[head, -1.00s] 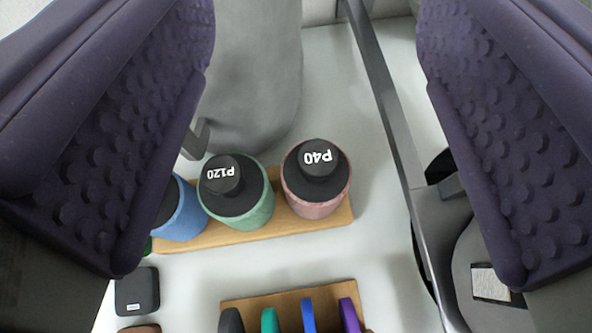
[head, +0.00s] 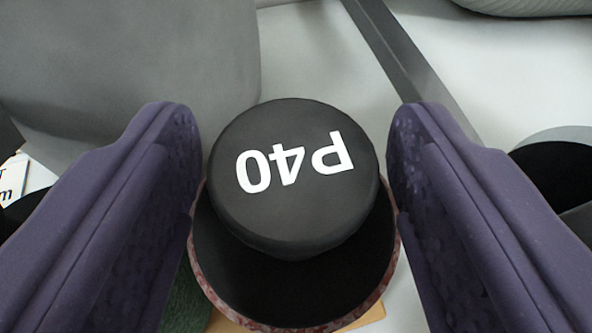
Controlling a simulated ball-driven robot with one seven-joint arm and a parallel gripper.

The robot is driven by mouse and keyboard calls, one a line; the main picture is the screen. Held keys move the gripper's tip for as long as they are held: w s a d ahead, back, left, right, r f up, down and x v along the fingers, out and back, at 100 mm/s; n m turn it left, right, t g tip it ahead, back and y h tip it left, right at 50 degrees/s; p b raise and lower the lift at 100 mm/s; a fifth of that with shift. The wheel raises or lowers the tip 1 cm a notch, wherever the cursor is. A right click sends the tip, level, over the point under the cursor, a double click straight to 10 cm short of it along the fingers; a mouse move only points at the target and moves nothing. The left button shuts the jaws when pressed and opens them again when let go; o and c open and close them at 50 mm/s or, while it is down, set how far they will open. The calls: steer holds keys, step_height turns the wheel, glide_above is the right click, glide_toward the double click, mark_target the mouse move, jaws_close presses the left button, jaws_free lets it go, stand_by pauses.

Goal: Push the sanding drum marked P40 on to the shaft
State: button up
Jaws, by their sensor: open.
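The sanding drum marked P40 (head: 300,285) is in the middle of the head view. It has a reddish abrasive rim around a black top, and a black knob (head: 290,215) with white P40 lettering that reads upside down. My gripper (head: 295,165) is open, with one purple padded finger on each side of the knob. A gap shows between each fingertip and the knob. The shaft cannot be made out in this view.
A large grey rounded body (head: 130,70) stands behind at the left. A grey bar (head: 400,55) runs diagonally at the back right over a pale surface. A green drum (head: 187,300) sits close at the lower left. A strip of the wooden holder (head: 370,316) shows below.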

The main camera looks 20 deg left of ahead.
steer(key=shift+w, duration=0.2)
steer(key=c, duration=1)
steer(key=shift+r+p, duration=1.05)
steer(key=shift+r, duration=1.15)
steer(key=shift+c, duration=0.2)
steer(key=shift+r, duration=0.1)
